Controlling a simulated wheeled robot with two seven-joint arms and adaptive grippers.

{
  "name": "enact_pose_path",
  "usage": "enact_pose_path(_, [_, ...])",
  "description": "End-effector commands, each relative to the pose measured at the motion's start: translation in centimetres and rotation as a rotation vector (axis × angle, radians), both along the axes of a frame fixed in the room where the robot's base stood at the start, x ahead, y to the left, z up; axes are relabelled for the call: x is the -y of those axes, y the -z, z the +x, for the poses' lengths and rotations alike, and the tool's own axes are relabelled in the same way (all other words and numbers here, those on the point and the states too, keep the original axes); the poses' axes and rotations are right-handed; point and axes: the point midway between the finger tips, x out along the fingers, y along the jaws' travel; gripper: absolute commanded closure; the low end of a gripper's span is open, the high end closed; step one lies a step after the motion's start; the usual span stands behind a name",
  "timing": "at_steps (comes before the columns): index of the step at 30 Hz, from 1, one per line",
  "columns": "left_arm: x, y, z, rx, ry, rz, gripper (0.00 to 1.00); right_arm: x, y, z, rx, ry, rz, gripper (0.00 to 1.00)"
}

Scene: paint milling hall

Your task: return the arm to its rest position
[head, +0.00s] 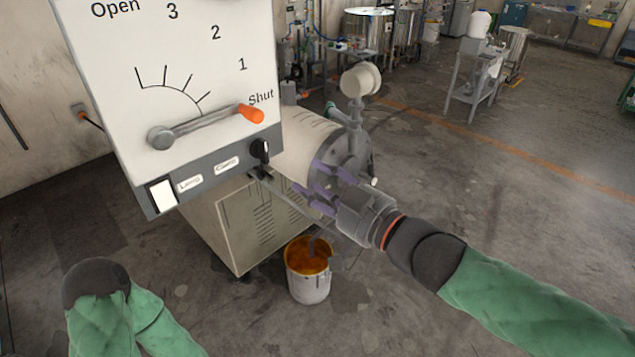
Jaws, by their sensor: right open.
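My right gripper (322,187) is open and empty. It shows in front of the mill's cylindrical drum (300,145), with its purple fingers pointing left toward the control panel (190,85). I cannot tell how near the fingers are to the drum. My right arm in its green sleeve comes in from the lower right. Part of my left arm shows at the lower left, and its gripper is not in view. The panel's lever (205,127) has an orange knob and points to Shut. A black rotary knob (260,152) sits at the panel's lower right.
A white bucket (308,288) with orange contents stands on the floor below the mill cabinet (235,225). A small metal table (474,85) stands at the back right, and steel tanks (368,30) stand at the back. The floor at right is clear.

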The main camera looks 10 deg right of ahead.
Motion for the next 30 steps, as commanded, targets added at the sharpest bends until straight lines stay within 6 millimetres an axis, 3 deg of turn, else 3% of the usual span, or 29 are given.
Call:
enact_pose_path(11, [0.0,0.0,0.0,0.0,0.0,0.0,0.6,0.0,0.1,0.1,-0.002,0.0,0.0,0.55])
enact_pose_path(14, [0.0,0.4,0.0,0.0,0.0,0.0,0.6,-0.1,1.6,0.6,-0.027,0.004,-0.002,0.55])
enact_pose_path(17, [0.0,1.4,0.0,0.0,0.0,0.0,0.6,-0.3,5.2,2.0,-0.091,0.015,-0.003,0.55])
enact_pose_path(20, [0.0,2.7,0.0,0.0,0.0,0.0,0.6,-0.3,10.8,3.8,-0.189,0.037,-0.004,0.55])
enact_pose_path(25, [0.0,5.0,0.0,0.0,0.0,0.0,0.6,-0.1,21.4,6.1,-0.375,0.081,-0.007,0.55])
enact_pose_path(30, [0.0,7.1,0.0,0.0,0.0,0.0,0.6,0.4,32.2,6.8,-0.564,0.13,-0.01,0.55])
